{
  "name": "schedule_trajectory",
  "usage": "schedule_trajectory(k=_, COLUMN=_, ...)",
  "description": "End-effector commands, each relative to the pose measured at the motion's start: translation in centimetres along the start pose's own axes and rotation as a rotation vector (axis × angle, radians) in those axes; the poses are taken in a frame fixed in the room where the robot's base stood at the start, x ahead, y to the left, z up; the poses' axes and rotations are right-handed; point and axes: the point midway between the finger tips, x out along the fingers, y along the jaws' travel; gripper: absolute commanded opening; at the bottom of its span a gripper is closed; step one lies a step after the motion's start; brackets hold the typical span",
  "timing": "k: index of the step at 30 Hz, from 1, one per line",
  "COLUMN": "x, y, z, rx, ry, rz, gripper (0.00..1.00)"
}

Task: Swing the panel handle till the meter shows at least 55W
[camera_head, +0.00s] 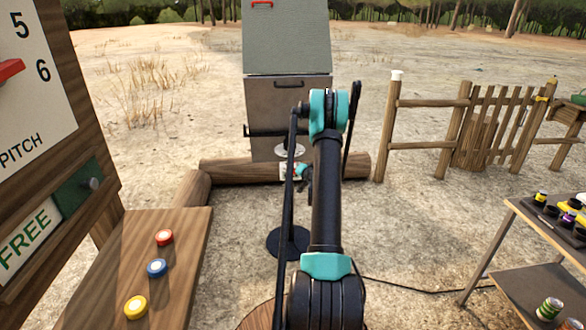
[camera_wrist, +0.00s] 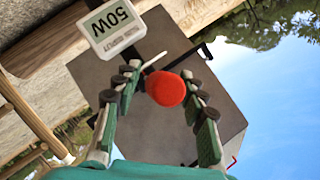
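The meter (camera_wrist: 110,25) is a white sign in the wrist view that reads 50W upside down. A red round knob (camera_wrist: 165,88), which looks like the end of the handle, is between the fingers of my gripper (camera_wrist: 164,85). The fingers are spread, one on each side of the knob; I cannot tell whether they touch it. In the head view my gripper (camera_head: 306,172) is low in front of the grey box and mostly hidden by my arm. The grey panel (camera_head: 286,40) stands tilted above the box (camera_head: 265,100); it is partly covered by the fingers in the wrist view.
A log (camera_head: 235,171) lies at the box's foot. A wooden board with coloured buttons (camera_head: 190,230) stands at left, below a PITCH dial board (camera_head: 45,110). A shelf with cans (camera_head: 510,205) is at right. A wooden fence (camera_head: 420,103) stands behind; open sand lies between.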

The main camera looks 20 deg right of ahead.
Motion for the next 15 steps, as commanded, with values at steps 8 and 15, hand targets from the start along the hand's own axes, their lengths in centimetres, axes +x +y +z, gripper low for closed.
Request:
schedule_trajectory(k=8, x=0.00, y=-0.01, z=0.00, rx=0.000, ry=0.000, rz=0.000, gripper=0.03)
schedule_trajectory(k=15, x=-0.01, y=-0.02, z=0.00, rx=0.000, ry=0.000, rz=0.000, gripper=0.00)
